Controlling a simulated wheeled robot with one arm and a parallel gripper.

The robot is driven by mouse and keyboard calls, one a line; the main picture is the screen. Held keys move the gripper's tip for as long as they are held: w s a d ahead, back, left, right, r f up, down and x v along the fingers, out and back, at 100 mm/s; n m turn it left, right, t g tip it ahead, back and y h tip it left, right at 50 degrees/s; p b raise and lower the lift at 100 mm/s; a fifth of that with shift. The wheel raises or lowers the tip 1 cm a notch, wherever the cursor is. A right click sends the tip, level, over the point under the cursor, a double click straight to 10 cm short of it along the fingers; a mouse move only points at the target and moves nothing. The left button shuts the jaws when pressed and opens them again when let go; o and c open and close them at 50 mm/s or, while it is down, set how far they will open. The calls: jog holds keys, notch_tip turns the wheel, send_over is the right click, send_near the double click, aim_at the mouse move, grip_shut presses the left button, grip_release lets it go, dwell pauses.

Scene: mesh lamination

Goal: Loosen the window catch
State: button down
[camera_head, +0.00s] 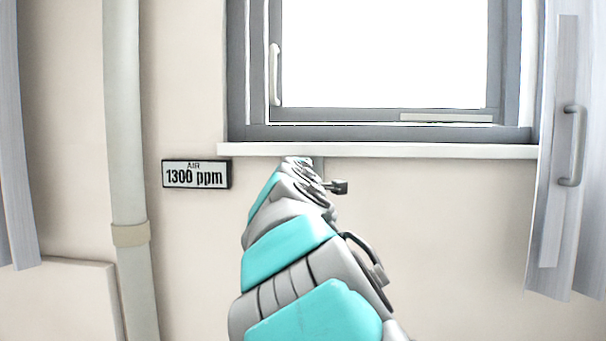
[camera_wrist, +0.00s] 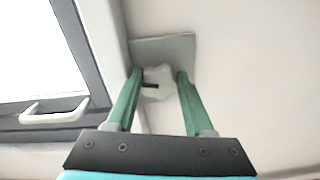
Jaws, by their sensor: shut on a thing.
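In the wrist view my gripper (camera_wrist: 160,70) has its two green fingers on either side of a pale, rounded knob (camera_wrist: 158,78) with a dark slot. It is shut on this knob. The knob stands in front of a grey plate (camera_wrist: 165,46) on the wall beside the window; I cannot tell for sure that it is the window catch. A white window handle (camera_wrist: 50,112) is on the grey frame at the left, apart from my fingers. In the head view the handle (camera_head: 275,75) stands upright on the left of the frame. My arm hides my fingers and the knob there.
The white window sill (camera_head: 430,151) runs just above my arm's far end. A pale vertical pipe (camera_head: 127,150) is further left. A grey panel with a handle (camera_head: 571,145) is at the right.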

jog(key=shift+n, duration=1.1)
jog(key=c, duration=0.6)
grip_release()
jog(key=o, duration=0.3)
jog(key=shift+r, duration=0.1)
